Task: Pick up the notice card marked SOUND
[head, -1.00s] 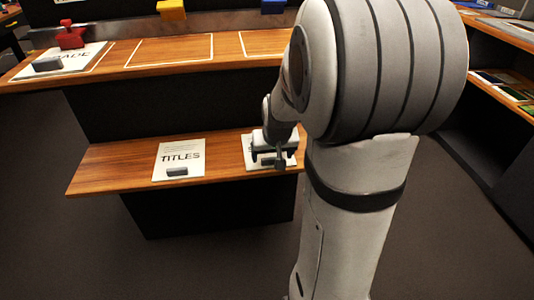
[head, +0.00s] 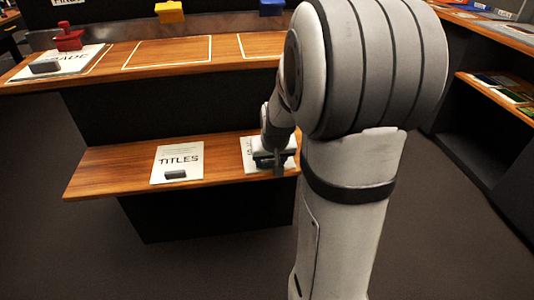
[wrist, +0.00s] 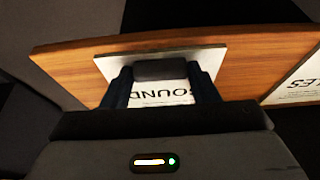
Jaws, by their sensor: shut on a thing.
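The white notice card marked SOUND (wrist: 178,95) lies at the end of the lower wooden shelf in the wrist view, its text upside down. A dark grip block (wrist: 160,69) stands on the card near its edge. My gripper (wrist: 160,76) has a dark finger on each side of the block and is shut on it. In the head view, my gripper (head: 272,160) covers much of the SOUND card (head: 249,144) at the shelf's right end. The card appears to rest on the shelf; I see no clear gap.
The TITLES card (head: 182,157) with its own dark block lies to the left on the lower shelf (head: 110,172). The upper counter (head: 225,63) carries outlined spaces, another card (head: 75,65) at left, a red object (head: 68,40) and a yellow object (head: 170,12).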

